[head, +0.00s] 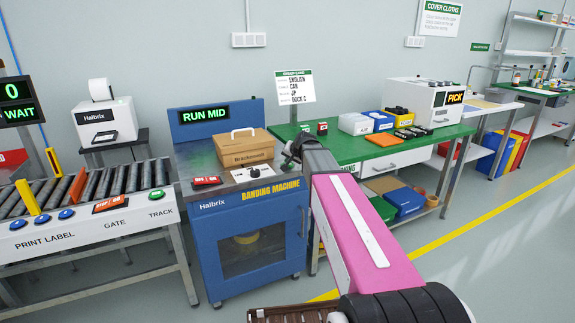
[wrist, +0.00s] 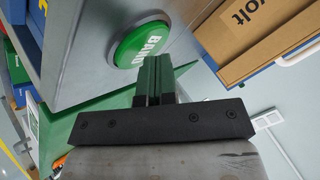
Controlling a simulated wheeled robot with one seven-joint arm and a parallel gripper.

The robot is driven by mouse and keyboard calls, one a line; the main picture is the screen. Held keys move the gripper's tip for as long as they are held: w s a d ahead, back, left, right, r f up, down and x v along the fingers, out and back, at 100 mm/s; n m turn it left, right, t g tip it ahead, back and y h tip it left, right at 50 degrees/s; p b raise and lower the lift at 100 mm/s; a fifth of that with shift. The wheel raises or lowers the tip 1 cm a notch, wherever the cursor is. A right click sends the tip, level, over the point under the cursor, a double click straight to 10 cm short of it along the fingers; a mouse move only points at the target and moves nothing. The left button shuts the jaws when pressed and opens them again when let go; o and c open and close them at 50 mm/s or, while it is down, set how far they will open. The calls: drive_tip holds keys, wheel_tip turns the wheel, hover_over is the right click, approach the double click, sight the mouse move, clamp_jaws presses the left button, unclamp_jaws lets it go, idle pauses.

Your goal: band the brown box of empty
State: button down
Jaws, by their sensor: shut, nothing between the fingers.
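The brown box (head: 243,148) with a white handle sits on top of the blue banding machine (head: 248,235). The machine's display (head: 204,115) reads "RUN MID". In the wrist view the box (wrist: 265,42) is at the upper right, with "volt" on its side. A round green button (wrist: 141,42) marked "BAND" stands on a grey face. My gripper (wrist: 155,60) is shut and empty, its fingertips over the button's lower edge in the picture. I cannot tell whether they touch it. In the head view my gripper (head: 291,152) is just right of the box, and the green button is hidden.
A red button (head: 207,181) is at the machine's front left. A roller conveyor (head: 95,190) with its own buttons is at the left, showing "WAIT". A green bench (head: 395,150) with bins stands right behind my arm.

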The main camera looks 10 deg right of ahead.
drive_tip(key=shift+r, duration=0.95)
drive_tip(key=shift+r, duration=2.5)
drive_tip(key=shift+s, duration=0.1)
